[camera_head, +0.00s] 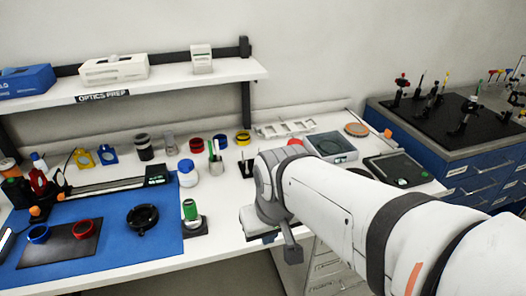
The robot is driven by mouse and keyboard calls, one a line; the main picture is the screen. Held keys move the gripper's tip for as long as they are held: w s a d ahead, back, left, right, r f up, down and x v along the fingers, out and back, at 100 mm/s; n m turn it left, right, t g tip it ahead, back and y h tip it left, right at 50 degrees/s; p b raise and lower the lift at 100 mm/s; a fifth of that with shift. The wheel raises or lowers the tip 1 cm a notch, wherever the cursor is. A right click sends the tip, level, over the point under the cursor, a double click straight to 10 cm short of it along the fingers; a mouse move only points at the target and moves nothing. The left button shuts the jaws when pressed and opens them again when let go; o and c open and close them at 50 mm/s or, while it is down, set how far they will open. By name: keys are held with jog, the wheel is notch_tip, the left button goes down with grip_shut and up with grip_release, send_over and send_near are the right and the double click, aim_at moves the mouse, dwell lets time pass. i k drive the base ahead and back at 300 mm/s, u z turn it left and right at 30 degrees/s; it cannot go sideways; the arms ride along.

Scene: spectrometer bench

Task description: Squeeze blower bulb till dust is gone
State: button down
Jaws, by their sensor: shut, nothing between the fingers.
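My white arm reaches in from the lower right. Its dark grey end, my gripper (291,252), hangs down at the bench's front edge, right of the blue mat (110,262). It looks shut and holds nothing visible; its fingertips are small and hard to make out. I cannot surely tell which thing is the blower bulb. A green-bodied piece (190,211) stands upright on a dark base right of the mat, left of and apart from my gripper. A black ring mount (143,217) lies on the mat. Dust is too small to see.
A shelf (180,82) overhangs the back left. The mat's front is clear.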

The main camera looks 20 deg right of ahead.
aim_at(295, 145)
jog(key=z, duration=0.8)
